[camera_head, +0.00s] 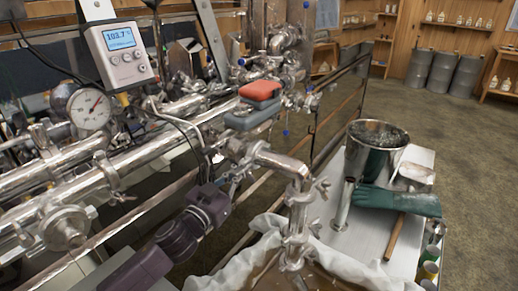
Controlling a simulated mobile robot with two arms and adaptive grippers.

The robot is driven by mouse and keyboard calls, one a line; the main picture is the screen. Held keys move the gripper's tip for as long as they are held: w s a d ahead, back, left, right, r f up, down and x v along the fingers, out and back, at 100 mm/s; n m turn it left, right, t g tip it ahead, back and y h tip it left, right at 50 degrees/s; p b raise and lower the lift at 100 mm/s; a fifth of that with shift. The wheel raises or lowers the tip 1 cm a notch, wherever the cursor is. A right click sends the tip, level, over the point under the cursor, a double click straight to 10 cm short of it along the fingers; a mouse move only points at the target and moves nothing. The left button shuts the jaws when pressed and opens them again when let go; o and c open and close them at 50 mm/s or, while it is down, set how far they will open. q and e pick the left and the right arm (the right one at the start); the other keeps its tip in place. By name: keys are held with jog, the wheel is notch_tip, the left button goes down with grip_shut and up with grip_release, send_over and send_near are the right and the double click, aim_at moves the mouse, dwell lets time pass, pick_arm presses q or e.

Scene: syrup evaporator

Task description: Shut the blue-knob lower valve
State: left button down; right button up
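Steel pipework fills the left and middle of the head view. A small blue knob (285,132) hangs low on the pipework, right of a lever with a red grip (261,90). Other small blue knobs show higher up, one at the right (308,88) and one at the left (240,62). I cannot tell for certain which belongs to the lower valve. My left gripper (237,177) reaches in from the bottom left, close beneath the pipe and a grey grip (251,118). Its fingers are small and blend with the metal, so their opening is unclear. My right gripper is out of view.
A display box (121,54) reads about 103.7, above a round gauge (89,109). A downpipe (297,215) ends over a cloth-lined vessel (345,265). A metal bucket (374,145) and green glove (398,200) are on a white table at right.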

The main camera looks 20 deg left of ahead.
pick_arm(q)
jog(key=w+d+f+p, duration=0.1)
jog(key=w+d+f, duration=0.1)
jog(key=w, duration=1)
jog(key=shift+d, duration=0.1)
